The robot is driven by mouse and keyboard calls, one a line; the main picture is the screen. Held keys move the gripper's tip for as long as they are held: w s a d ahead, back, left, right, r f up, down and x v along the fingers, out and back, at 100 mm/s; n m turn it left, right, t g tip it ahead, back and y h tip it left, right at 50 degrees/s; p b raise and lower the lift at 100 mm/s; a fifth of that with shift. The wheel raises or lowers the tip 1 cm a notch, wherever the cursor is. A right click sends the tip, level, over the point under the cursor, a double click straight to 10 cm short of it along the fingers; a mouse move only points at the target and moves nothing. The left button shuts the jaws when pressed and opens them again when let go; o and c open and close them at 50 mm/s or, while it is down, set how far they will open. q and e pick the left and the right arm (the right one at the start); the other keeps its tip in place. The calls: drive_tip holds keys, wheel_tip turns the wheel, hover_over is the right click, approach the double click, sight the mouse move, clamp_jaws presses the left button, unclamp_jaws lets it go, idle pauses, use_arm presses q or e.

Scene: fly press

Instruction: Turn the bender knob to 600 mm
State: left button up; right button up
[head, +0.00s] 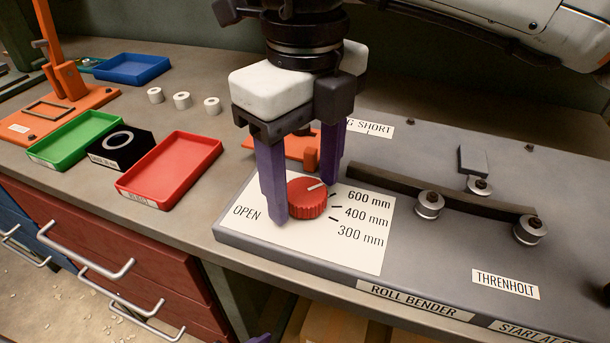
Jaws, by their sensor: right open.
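The red bender knob (306,199) sits on a white dial plate (345,255) marked OPEN, 600 mm, 400 mm and 300 mm. The white line on its top points right and slightly up, toward the 600 mm side. I cannot tell whether it meets the 600 mm tick exactly. My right gripper (303,198) is open and points down at the knob. One purple finger is at the knob's left front, the other behind its right side. Contact with the knob is not clear. A small purple tip at the bottom edge may be my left gripper (259,339).
The roll bender (440,265) has several metal rollers and a dark bar (440,190) right of the dial. Left of it are a red tray (170,170), a black block (121,146), a green tray (65,140), a blue tray (132,68) and white rings (182,100).

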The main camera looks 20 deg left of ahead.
sight(304, 192)
drive_tip(key=shift+r, duration=0.1)
wheel_tip(304, 192, up, 10)
drive_tip(key=p, duration=0.1)
drive_tip(key=shift+p, duration=0.35)
drive_tip(key=shift+s, duration=0.1)
